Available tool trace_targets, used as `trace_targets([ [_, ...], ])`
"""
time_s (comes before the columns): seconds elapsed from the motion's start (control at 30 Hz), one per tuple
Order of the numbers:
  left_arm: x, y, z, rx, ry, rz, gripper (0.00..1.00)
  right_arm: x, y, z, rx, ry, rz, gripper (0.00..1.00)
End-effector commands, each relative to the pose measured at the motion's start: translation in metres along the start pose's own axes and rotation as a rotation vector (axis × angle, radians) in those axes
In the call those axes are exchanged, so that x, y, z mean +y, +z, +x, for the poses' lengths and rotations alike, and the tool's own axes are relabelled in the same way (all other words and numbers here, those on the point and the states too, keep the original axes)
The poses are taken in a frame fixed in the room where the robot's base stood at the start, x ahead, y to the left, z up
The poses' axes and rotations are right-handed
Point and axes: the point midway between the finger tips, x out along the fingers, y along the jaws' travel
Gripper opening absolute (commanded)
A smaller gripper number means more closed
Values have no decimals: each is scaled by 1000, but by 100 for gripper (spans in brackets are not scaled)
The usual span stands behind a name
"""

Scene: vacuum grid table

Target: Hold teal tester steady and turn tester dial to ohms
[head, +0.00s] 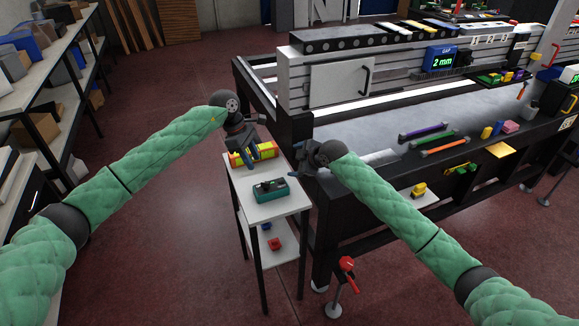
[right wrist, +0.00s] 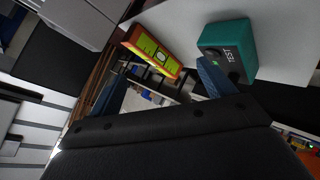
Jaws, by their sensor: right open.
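The teal tester (head: 270,190) lies on the white top of a small side table (head: 285,207). Its dark face with a dial faces up in the head view. In the right wrist view the tester (right wrist: 238,42) shows "TEST" lettering, and the dial's setting is too small to read. My right gripper (head: 294,172) is open and empty, just right of and behind the tester; its blue fingers (right wrist: 160,85) are spread, one overlapping the tester's edge in view. My left gripper (head: 252,150) is over the red and yellow level, behind the tester and apart from it; its jaws are unclear.
The red and yellow level (head: 240,158) lies at the back of the side table. A red item (head: 275,244) sits on the lower shelf. The large grid workbench (head: 390,125) stands close on the right, a loaded shelf (head: 45,90) on the left.

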Motion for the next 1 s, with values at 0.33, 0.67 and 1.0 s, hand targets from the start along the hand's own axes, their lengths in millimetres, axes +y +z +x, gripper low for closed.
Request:
trace_targets([
  [0.33,0,0,0,0,0,0,36,-21,-16,28,-102,-423,-107,82],
  [0.67,0,0,0,0,0,0,36,-27,-18,13,-119,-771,-182,82],
  [1.0,0,0,0,0,0,0,36,-32,-18,11,-114,-852,-198,82],
])
